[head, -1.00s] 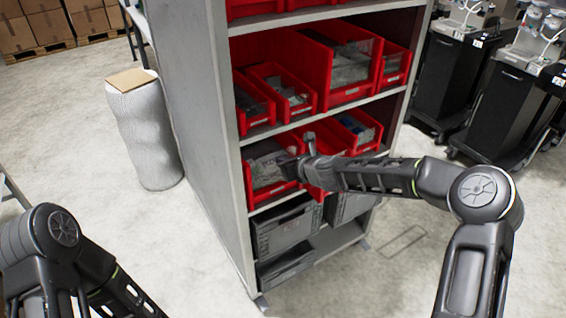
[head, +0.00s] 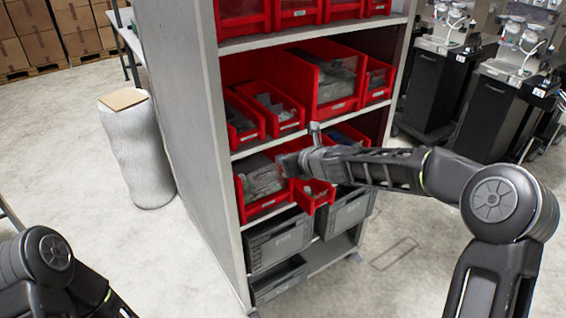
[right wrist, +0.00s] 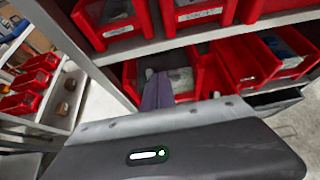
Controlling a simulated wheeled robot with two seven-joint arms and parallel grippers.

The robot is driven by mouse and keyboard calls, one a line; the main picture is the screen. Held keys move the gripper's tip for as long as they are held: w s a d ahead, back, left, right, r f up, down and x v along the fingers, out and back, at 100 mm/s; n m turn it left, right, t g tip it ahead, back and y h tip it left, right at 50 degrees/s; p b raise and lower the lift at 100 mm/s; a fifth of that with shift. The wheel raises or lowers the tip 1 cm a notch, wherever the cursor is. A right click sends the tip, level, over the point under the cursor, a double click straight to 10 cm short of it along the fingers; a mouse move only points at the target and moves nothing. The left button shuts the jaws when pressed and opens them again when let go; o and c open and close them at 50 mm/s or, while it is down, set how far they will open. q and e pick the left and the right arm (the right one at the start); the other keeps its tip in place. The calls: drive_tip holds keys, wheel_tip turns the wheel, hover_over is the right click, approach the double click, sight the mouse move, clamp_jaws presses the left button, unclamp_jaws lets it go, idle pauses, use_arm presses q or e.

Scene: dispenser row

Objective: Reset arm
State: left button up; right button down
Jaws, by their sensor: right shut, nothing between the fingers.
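My right gripper (head: 284,166) is at the front of the lower row of red bins, in the head view. Its fingers are shut with nothing between them; they also show in the right wrist view (right wrist: 157,92), in front of a red bin. The gripper overlaps a red bin with grey packets (head: 258,178) in the picture; I cannot tell whether it touches. My right arm reaches in from the right with its elbow bent. Of my left arm, only links show at the lower left; its gripper is out of view.
A grey shelf unit (head: 180,110) holds several red bins (head: 335,80) in rows and grey crates (head: 278,240) below. A white wrapped roll (head: 137,150) stands left of it. Dark carts (head: 480,100) stand at the right. Floor shows open around the shelf.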

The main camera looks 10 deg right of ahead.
drive_tip(key=s+a+f+n+g+h, duration=0.1)
drive_tip(key=s+f+n+g, duration=0.1)
drive_tip(key=s+f+n, duration=0.65)
drive_tip(key=s+a+f+n+g, duration=0.15)
drive_tip(key=s+f+n, duration=0.35)
drive_tip(key=f+n, duration=0.6)
drive_tip(key=s+a+f+n+g, duration=0.1)
drive_tip(key=s+f, duration=0.4)
drive_tip(key=s, duration=0.5)
drive_tip(key=s+a+f+n+g, duration=0.2)
drive_tip(key=s+f+n+g, duration=0.2)
drive_tip(key=s, duration=0.7)
drive_tip(key=s+a+f+n+g, duration=0.1)
drive_tip(key=s+f+n+g, duration=0.1)
drive_tip(key=s+f+n, duration=0.3)
drive_tip(key=s+f, duration=0.3)
drive_tip(key=s, duration=0.2)
drive_tip(key=shift+s+a+y, duration=0.2)
drive_tip(key=shift+a+y, duration=0.05)
drive_tip(key=shift+y, duration=0.05)
